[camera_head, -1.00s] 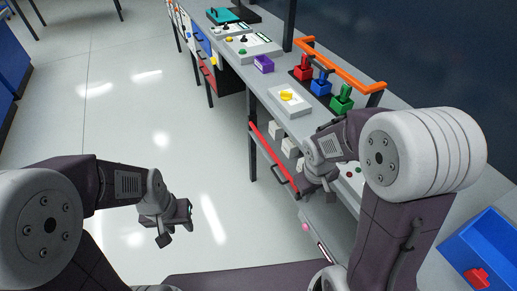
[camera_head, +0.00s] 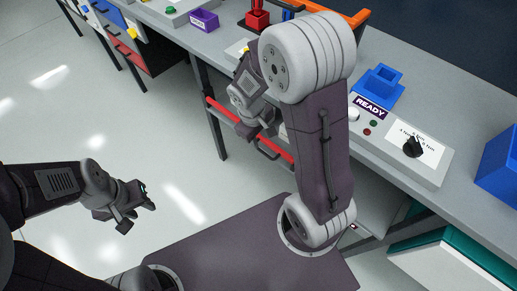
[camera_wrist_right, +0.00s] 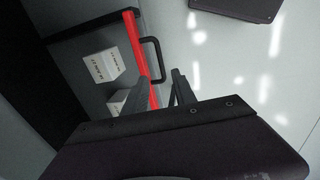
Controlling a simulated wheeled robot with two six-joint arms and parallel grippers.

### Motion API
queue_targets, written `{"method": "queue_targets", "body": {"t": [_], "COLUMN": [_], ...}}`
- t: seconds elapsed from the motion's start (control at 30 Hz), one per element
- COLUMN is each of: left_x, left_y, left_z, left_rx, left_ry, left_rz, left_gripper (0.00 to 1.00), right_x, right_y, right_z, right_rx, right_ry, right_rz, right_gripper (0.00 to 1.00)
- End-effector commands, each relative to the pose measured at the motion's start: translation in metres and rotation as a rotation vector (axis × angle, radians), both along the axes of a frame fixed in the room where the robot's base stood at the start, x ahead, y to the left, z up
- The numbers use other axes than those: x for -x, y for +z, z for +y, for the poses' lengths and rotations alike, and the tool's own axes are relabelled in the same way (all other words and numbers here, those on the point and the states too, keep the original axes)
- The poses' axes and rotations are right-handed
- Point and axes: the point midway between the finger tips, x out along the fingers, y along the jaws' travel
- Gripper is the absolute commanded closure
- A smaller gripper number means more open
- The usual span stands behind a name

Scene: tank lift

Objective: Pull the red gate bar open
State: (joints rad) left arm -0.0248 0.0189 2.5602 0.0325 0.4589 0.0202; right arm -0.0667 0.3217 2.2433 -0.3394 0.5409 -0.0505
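The red gate bar (camera_head: 222,116) runs along the front of the bench's lower shelf, with a black loop handle (camera_head: 266,152) on its outer side. In the right wrist view the red bar (camera_wrist_right: 138,48) and its handle (camera_wrist_right: 157,52) lie just beyond my right gripper (camera_wrist_right: 163,76). Its two fingers are apart, with the handle's near end around the gap; I cannot tell if they touch it. In the head view my right gripper (camera_head: 256,138) is partly hidden by its arm. My left gripper (camera_head: 137,212) is open and empty over the floor.
White labelled boxes (camera_wrist_right: 104,65) sit behind the bar. Open floor (camera_head: 130,120) lies left of the bench.

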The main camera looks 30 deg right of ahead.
Motion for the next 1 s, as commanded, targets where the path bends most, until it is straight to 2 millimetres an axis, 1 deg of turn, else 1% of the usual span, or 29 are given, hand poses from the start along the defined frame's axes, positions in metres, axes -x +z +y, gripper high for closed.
{"method": "queue_targets", "body": {"t": [0.03, 0.17, 0.23, 0.27, 0.5, 0.63, 0.77, 1.0], "left_x": [0.0, 0.0, 0.0, 0.0, 0.0, 0.0, 0.0, 0.0], "left_y": [-0.004, -0.003, -0.007, -0.009, -0.033, -0.042, -0.044, -0.043], "left_z": [0.0, 0.0, 0.0, 0.0, 0.0, 0.0, 0.0, 0.0], "left_rx": [0.0, 0.0, 0.0, 0.0, 0.0, 0.0, 0.0, 0.0], "left_ry": [0.0, 0.0, 0.0, 0.0, 0.0, 0.0, 0.0, 0.0], "left_rz": [0.0, 0.0, 0.0, 0.0, 0.0, 0.0, 0.0, 0.0], "left_gripper": [0.64, 0.64, 0.64, 0.64, 0.64, 0.64, 0.64, 0.64], "right_x": [0.0, 0.0, 0.0, 0.0, -0.003, -0.005, -0.006, -0.007], "right_y": [-0.004, -0.004, -0.01, -0.014, -0.066, -0.085, -0.092, -0.092], "right_z": [0.0, 0.0, -0.001, -0.001, -0.01, -0.013, -0.015, -0.015], "right_rx": [0.0, 0.0, 0.0, 0.0, 0.0, 0.0, -0.001, 0.0], "right_ry": [0.001, 0.001, 0.001, 0.001, -0.001, 0.0, 0.001, 0.001], "right_rz": [0.0, 0.0, 0.001, 0.002, 0.003, 0.002, 0.001, -0.001], "right_gripper": [0.67, 0.67, 0.67, 0.67, 0.67, 0.67, 0.67, 0.67]}}
